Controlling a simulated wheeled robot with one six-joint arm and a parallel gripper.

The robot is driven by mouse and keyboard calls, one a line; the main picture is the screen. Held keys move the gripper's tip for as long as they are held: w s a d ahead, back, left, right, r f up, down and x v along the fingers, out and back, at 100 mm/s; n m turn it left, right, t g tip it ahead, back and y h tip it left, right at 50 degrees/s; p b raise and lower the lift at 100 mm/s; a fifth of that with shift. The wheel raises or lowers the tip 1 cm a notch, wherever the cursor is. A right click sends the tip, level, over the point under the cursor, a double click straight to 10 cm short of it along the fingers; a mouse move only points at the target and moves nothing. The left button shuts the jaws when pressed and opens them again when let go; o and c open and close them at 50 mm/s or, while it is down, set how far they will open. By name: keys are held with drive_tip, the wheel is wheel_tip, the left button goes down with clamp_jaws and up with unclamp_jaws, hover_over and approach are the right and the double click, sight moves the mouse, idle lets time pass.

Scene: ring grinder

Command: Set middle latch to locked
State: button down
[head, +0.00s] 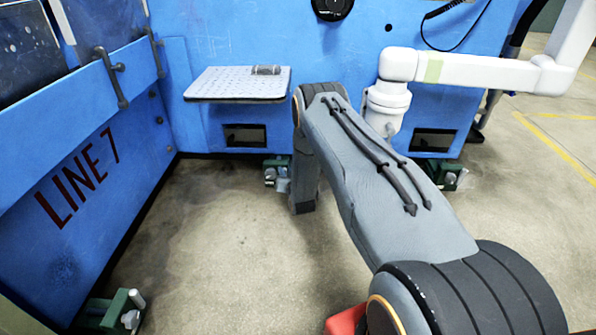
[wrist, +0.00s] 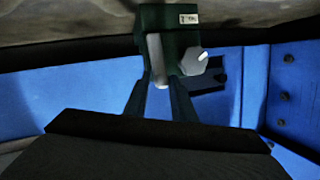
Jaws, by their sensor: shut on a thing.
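The middle latch is a dark green block at the foot of the blue machine. In the head view its left part (head: 271,178) shows beside my arm. In the wrist view its green body (wrist: 178,18) is at top centre, with a pale pin-like handle (wrist: 156,62) and a grey hex bolt head to its right. My gripper (wrist: 159,86) is at this latch, its two dark fingers closed in on either side of the handle's end. The fingertips are partly lost in shadow. In the head view my arm hides the gripper. Whether the latch is locked I cannot tell.
Other green latches stand at front left (head: 122,312) and at right (head: 446,173). A grey shelf (head: 225,88) with a small cylinder juts out above. The blue LINE 7 wall (head: 85,170) bounds the left. The concrete floor (head: 215,240) between is clear.

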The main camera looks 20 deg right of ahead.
drive_tip(key=c, duration=1.8)
unclamp_jaws()
drive_tip(key=shift+o, duration=0.2)
drive_tip(key=shift+s, duration=0.1)
drive_tip(key=p+v, duration=0.4)
drive_tip(key=v, duration=0.3)
drive_tip(key=shift+s, duration=0.3)
drive_tip(key=shift+a, duration=0.15)
